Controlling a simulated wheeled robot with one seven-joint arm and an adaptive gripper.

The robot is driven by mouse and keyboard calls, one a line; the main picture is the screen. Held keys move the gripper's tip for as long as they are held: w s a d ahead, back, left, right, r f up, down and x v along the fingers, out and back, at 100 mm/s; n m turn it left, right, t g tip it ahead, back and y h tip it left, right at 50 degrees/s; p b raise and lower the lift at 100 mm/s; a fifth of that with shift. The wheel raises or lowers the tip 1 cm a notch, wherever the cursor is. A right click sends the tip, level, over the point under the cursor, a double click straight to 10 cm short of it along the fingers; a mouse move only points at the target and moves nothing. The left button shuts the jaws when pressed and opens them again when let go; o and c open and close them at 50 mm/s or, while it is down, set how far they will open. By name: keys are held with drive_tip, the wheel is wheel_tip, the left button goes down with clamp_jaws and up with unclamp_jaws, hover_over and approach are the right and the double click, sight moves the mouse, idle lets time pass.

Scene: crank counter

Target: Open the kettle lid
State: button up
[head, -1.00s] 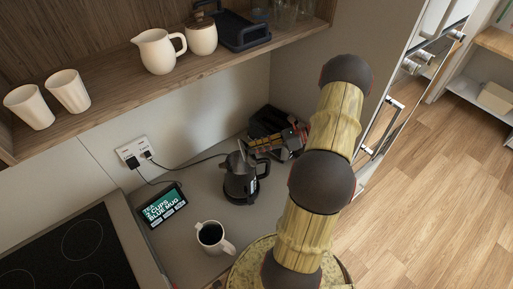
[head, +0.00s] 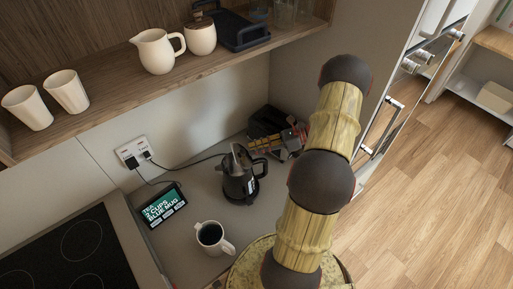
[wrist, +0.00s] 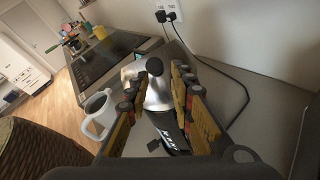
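My gripper (head: 287,140) is just right of the kettle in the head view, partly behind my arm. In the wrist view my gripper (wrist: 162,110) is open, one finger on each side of the kettle. I cannot tell whether either finger touches it.
A pale mug (head: 211,238) of dark liquid stands in front of the kettle. A small display (head: 163,205) is to its left. A black appliance (head: 266,121) is behind my gripper. Cables run from the wall socket (head: 132,151). A shelf (head: 110,100) with crockery hangs above.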

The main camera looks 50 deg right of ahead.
drive_tip(key=o, duration=0.3)
drive_tip(key=shift+r, duration=0.15)
drive_tip(key=shift+d, duration=0.1)
drive_tip(key=v, duration=0.7)
drive_tip(key=shift+s+d, duration=0.15)
idle(0.4)
